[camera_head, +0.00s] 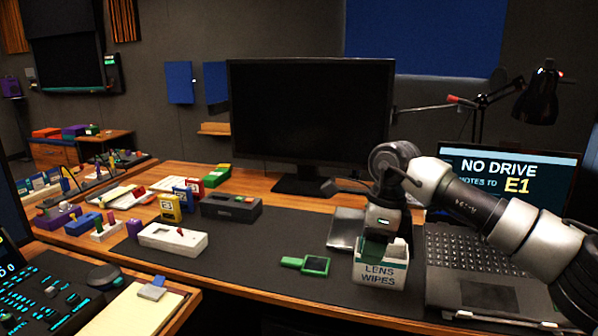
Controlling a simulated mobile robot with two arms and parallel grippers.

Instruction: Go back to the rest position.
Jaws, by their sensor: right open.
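My right arm comes in from the right edge, and my right gripper (384,238) points down over the white lens wipes box (379,274) on the dark desk mat. The gripper is open. Its fingertips are at or just inside the box's top opening, and I cannot tell whether they touch it. A dark green thing shows at the fingertips, partly hidden. My left gripper is not in view.
A laptop (478,265) reading "NO DRIVE" is right of the box, under my right arm. A green device (305,264) lies left of the box. A black monitor (310,110) stands behind, and a desk lamp (538,97) at right.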

